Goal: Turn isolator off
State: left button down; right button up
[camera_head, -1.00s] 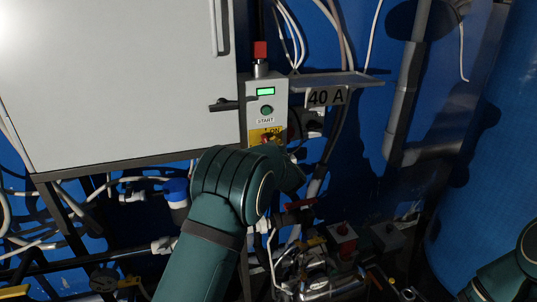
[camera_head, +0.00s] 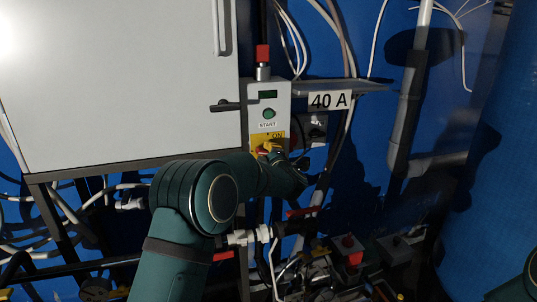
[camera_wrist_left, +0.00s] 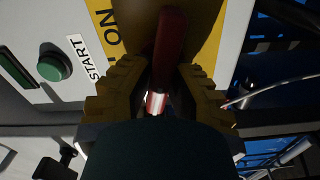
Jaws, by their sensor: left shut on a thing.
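The isolator is a red handle (camera_wrist_left: 169,40) on a yellow plate (camera_head: 257,137) marked ON, low on a grey control box (camera_head: 284,105). The handle also shows as a small red patch in the head view (camera_head: 263,151). My left gripper (camera_head: 271,149) is at the plate, its yellow fingers shut on the red handle. In the left wrist view the fingers (camera_wrist_left: 157,88) lie on both sides of the handle, which runs roughly along the ON lettering. The gripper hides the plate's lower part. My right gripper is out of view.
A green START button (camera_head: 269,114) and a dark display (camera_head: 267,94) sit above the plate, under a red-topped beacon (camera_head: 262,54). A large grey cabinet (camera_head: 120,80) stands left. A shelf with a 40 A sign (camera_head: 329,100) juts out right. Pipes and cables crowd below.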

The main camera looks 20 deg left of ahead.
pick_arm(q)
jog(key=shift+a+n, duration=0.1)
jog(key=shift+n, duration=1.3)
jog(key=c, duration=0.9)
grip_release()
jog(key=shift+f, duration=0.1)
jog(key=shift+s, duration=0.1)
jog(key=v, duration=1.2)
